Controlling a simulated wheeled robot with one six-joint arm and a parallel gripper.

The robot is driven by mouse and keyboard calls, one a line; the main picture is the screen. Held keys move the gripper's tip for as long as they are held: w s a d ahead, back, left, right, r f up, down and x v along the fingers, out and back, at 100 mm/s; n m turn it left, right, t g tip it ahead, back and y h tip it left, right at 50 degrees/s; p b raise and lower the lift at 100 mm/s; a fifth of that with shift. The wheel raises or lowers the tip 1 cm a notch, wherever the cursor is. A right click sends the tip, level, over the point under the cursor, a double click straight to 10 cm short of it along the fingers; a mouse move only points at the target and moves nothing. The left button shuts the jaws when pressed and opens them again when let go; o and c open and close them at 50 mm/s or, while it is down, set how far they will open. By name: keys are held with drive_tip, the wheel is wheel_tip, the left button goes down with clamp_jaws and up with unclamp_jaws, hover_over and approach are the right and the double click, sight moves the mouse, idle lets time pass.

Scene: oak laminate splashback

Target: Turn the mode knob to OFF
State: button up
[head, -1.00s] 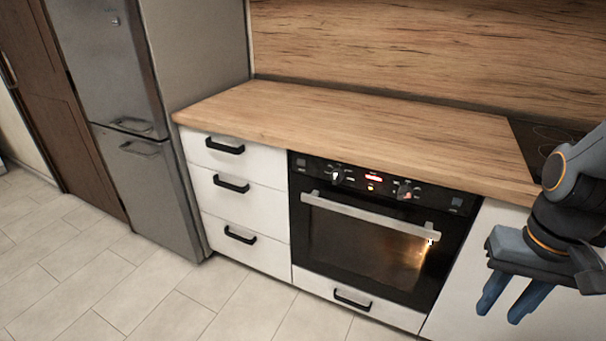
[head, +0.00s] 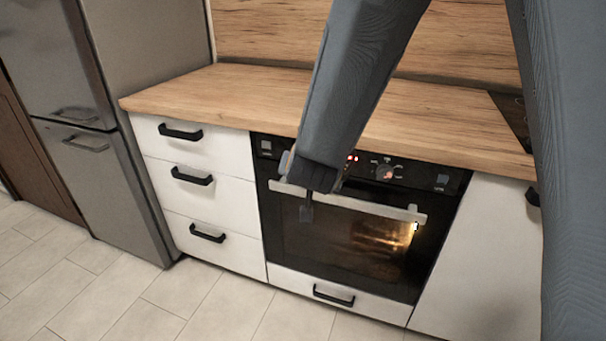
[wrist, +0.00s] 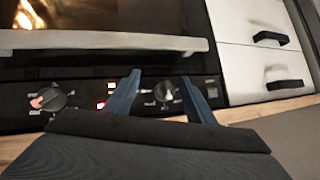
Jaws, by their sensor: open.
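The oven's black control panel (head: 432,177) carries two round knobs; the print is too small to show which is the mode knob. In the wrist view, where the panel appears upside down, one knob (wrist: 167,93) shows between the two blue fingers of my open gripper (wrist: 160,78). I cannot tell whether the fingers touch it. In the head view my arm hides that knob and most of my gripper. The other knob, with a reddish face, is clear of my gripper in the head view (head: 387,172) and in the wrist view (wrist: 48,98).
The oven door handle (head: 385,208) runs across just below the panel. A red-lit display (head: 352,158) sits between the knobs. White drawers (head: 195,190) stand to the left, and the wooden worktop (head: 230,95) above is clear. The tiled floor (head: 150,300) in front is free.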

drive_tip(key=a+m+t+h+b, duration=0.4)
drive_tip(key=t+h+b, duration=0.2)
drive_tip(key=h, duration=0.1)
drive_tip(key=x, duration=0.6)
drive_tip(key=shift+w+f, duration=0.15)
drive_tip(key=shift+w, duration=0.25)
drive_tip(key=c, duration=1)
drive_tip(key=shift+c, duration=0.2)
